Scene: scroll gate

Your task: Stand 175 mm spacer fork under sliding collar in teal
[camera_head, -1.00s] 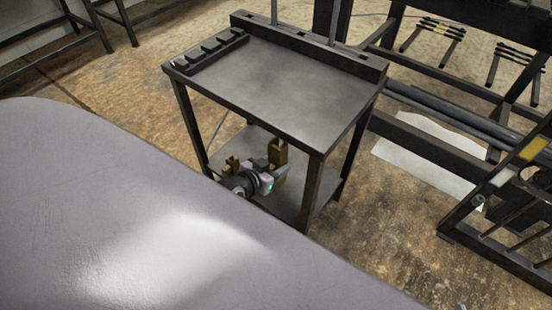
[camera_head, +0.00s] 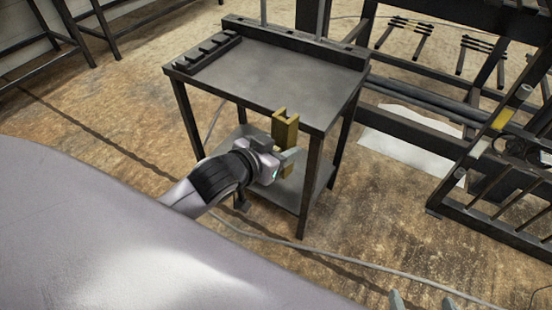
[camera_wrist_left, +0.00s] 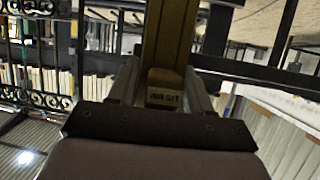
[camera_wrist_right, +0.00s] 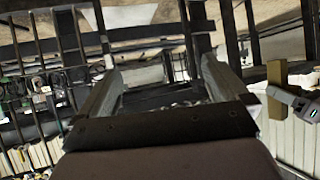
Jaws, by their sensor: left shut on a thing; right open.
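A brass-yellow spacer fork (camera_head: 285,130) with a notched top stands upright in my left gripper (camera_head: 284,160). My left gripper is shut on it, in front of the small dark table. The fork also fills the top middle of the left wrist view (camera_wrist_left: 170,40), where its end bears a label too small to read surely. The fork also shows at the right of the right wrist view (camera_wrist_right: 277,88). My right gripper (camera_wrist_right: 155,85) is open and empty. Its fingertips just show at the bottom edge of the head view (camera_head: 424,301). I cannot make out a teal collar.
The dark metal table (camera_head: 285,80) has a bare top, with a notched black rack (camera_head: 210,52) along its left edge. Upright rods rise behind it. Its lower shelf (camera_head: 285,190) is partly hidden by my left arm. A dark gate-like frame (camera_head: 490,215) stands at the right.

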